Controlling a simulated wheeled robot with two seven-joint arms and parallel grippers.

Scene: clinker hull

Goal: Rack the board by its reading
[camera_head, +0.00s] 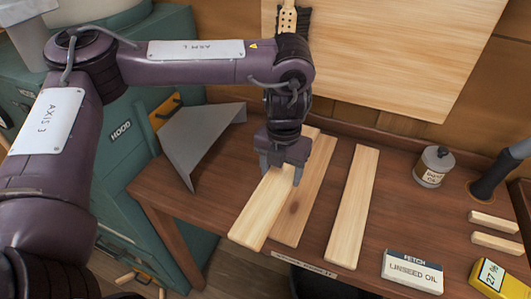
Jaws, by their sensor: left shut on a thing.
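My left gripper (281,174) is shut on a pale board (258,217) near the board's middle, over the bench. The board lies slanted; whether it touches the bench is unclear. A darker board with a knot (300,205) is just right of it, partly covered by it. A third pale board (352,207) lies apart, further right. A yellow device (490,277) at the bottom right shows a display that seems to read 22. Two short wooden strips (495,232) lie at the right edge. My right gripper is not in view.
A grey bent metal sheet (200,140) stands at the left. A dark tube (495,178) rises at the right. A large wood panel (400,50) stands behind.

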